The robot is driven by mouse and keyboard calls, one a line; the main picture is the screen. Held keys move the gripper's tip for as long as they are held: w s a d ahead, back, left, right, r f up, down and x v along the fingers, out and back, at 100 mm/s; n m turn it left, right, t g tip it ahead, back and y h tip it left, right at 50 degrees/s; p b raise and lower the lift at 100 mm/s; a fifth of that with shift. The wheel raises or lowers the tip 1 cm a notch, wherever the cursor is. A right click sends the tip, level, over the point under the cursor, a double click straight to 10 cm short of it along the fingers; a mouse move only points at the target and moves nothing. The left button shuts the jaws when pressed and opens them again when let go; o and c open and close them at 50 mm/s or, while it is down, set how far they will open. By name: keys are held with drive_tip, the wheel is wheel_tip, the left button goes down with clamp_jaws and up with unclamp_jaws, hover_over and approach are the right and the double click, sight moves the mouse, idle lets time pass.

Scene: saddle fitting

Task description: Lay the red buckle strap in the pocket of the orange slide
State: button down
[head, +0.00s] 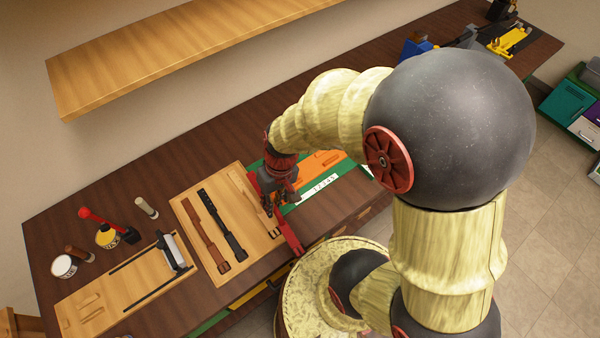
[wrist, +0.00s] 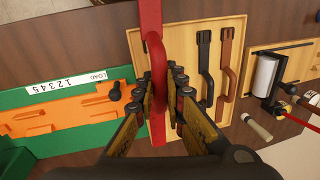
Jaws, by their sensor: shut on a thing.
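The red buckle strap (wrist: 152,42) is held between the fingers of my gripper (wrist: 161,82), which is shut on it above the work surface. In the wrist view its wide part runs to the top edge, and a curved loop lies between the fingers. In the head view the red strap (head: 290,236) hangs out toward the bench's front edge below my gripper (head: 277,200). The orange slide (wrist: 62,118) lies in a green frame left of my gripper in the wrist view, with recesses in its top. In the head view the orange slide (head: 312,166) is partly hidden by my arm.
A wooden board (head: 181,204) beside my gripper holds a brown strap (head: 204,234) and a black strap (head: 222,225). Further left are a board with a roller (head: 174,251), a red-handled tool (head: 98,219) and small pots. A shelf (head: 180,50) hangs above the bench.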

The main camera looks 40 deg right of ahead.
drive_tip(key=d+r+m, duration=0.1)
drive_tip(key=d+m, duration=0.3)
drive_tip(key=d, duration=0.5)
drive_tip(key=m+t+h+b, duration=0.2)
drive_tip(key=m+b, duration=0.1)
drive_tip(key=m, duration=1)
approach(308, 166)
drive_tip(key=shift+a+f, duration=0.4)
drive_tip(key=shift+a, duration=0.05)
drive_tip(key=shift+w+d+f, duration=0.2)
drive_tip(key=shift+w+f, duration=0.25)
drive_tip(key=shift+f, duration=1.7)
drive_tip(key=shift+f+b, duration=0.1)
drive_tip(key=shift+b, duration=0.2)
